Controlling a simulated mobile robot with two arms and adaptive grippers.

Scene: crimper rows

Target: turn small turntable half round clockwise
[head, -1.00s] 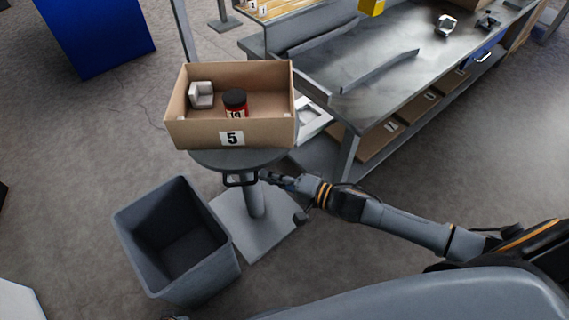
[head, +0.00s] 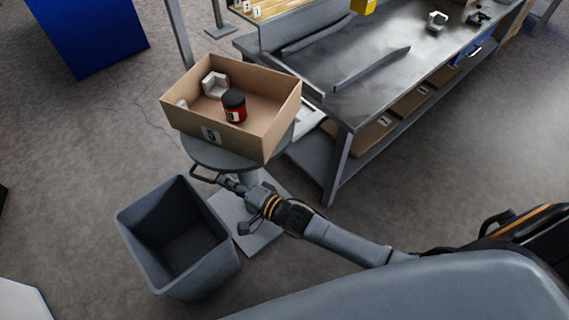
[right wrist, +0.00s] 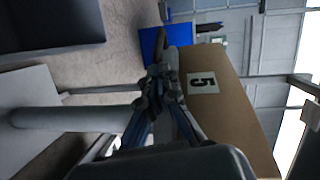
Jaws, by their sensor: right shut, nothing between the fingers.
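The small turntable (head: 222,159) is a round grey plate on a post with a square foot. A dark loop handle (head: 203,179) sticks out from its front left edge. A cardboard box (head: 262,138) marked 5 stands on it, turned at an angle. Inside the box are a black-capped red jar (head: 235,108) and a pale angular block (head: 214,84). My right gripper (head: 226,183) is shut and empty, at the handle's right side; I cannot tell whether it touches. In the right wrist view its fingers (right wrist: 160,82) meet beside the box (right wrist: 235,105). My left gripper is out of view.
An open grey bin (head: 178,250) stands at the front left, close to the turntable foot. A metal workbench (head: 375,75) with boxes on its lower shelf is at the right, close behind the turntable. A blue cabinet (head: 90,32) stands at the back left.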

